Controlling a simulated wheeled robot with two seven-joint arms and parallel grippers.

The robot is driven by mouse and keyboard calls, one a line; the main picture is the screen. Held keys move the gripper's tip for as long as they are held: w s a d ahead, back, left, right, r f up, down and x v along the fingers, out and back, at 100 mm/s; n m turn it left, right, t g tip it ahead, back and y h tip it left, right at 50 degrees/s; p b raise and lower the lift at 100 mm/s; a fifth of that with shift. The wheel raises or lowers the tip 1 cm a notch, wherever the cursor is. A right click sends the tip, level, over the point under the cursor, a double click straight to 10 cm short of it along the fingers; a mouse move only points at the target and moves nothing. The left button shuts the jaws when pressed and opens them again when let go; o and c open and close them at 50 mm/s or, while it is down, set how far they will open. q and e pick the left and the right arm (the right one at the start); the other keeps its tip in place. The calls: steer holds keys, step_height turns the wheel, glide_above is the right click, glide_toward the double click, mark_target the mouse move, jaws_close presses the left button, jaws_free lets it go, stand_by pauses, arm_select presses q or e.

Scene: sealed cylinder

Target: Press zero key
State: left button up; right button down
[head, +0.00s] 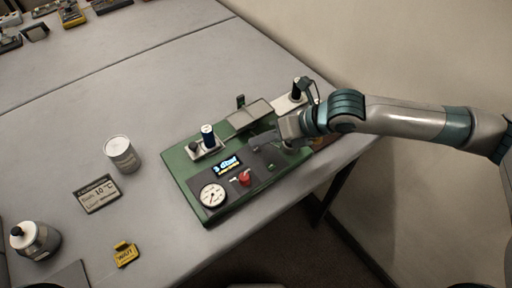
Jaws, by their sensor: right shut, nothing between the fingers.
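A green instrument base (180,171) lies on the table with a dark control panel (225,187) on its front part. The panel has a lit blue display (227,165), a round white gauge (212,195) and a red knob (245,179). A small green spot (270,167) shows on the panel's right part; I cannot tell whether it is the zero key, and no key label is readable. My right gripper (257,143) is shut and empty, low over the panel's back right part, and hides some of it. I cannot tell whether it touches the panel. My left gripper is not in view.
A grey plate (250,115) lies behind my gripper.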

steer(key=shift+f, duration=0.15)
stand_by(0.5)
steer(key=shift+f, duration=0.3)
steer(key=shift+f, duration=0.35)
stand_by(0.8)
stand_by(0.3)
steer(key=shift+r+p, duration=0.5)
steer(key=shift+r, duration=0.3)
steer(key=shift+r, duration=0.1)
step_height(320, 180, up, 5)
steer(key=p, duration=0.4)
steer(key=shift+s, duration=0.1)
stand_by(1.0)
